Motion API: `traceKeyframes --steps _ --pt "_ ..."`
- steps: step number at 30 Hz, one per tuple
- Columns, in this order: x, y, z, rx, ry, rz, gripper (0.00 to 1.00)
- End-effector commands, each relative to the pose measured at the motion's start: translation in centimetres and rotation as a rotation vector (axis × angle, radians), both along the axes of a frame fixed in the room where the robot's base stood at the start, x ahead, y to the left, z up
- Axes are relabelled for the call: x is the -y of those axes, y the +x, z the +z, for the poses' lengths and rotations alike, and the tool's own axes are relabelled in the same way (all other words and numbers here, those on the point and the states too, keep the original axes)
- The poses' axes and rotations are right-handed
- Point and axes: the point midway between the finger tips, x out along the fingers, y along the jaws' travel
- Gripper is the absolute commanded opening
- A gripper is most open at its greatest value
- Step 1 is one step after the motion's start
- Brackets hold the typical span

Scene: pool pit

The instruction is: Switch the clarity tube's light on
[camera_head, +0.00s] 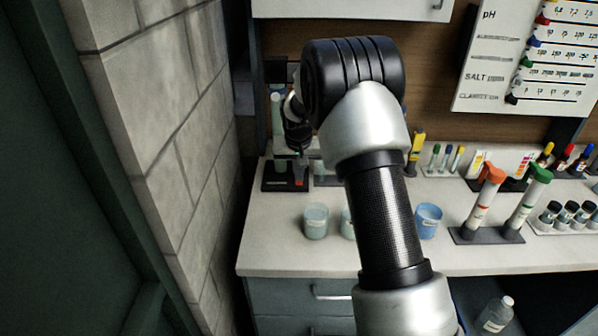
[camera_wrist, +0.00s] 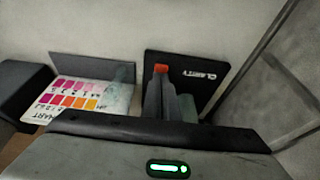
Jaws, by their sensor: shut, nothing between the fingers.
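The clarity tube (camera_head: 276,115) is a pale greenish upright tube at the back left of the counter, partly hidden by my arm. I cannot tell whether it is lit. It stands on a black base (camera_head: 272,184), which shows in the wrist view as a black plate marked CLARITY (camera_wrist: 215,72). A small orange-red switch (camera_head: 299,183) is at the base's front right; it also shows in the wrist view (camera_wrist: 160,68). My gripper (camera_head: 299,148) is shut and empty, pointing down above the switch. In the wrist view its grey fingertips (camera_wrist: 168,82) are right by the switch; I cannot tell whether they touch.
A grey stone wall (camera_head: 165,120) stands close on the left. A colour chart (camera_wrist: 75,97) is beside the base. Cups (camera_head: 316,221) stand along the counter's front (camera_head: 275,250). Racks with orange- and green-capped tubes (camera_head: 485,237) are at right. The counter's front left is clear.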

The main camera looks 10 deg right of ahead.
Motion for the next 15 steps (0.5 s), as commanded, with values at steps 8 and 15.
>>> traceKeyframes --steps 8,15 --pt "0.3 -0.6 5.3 0.009 -0.001 0.000 0.00" --pt "-0.1 -2.4 10.5 0.012 0.000 0.001 0.00"
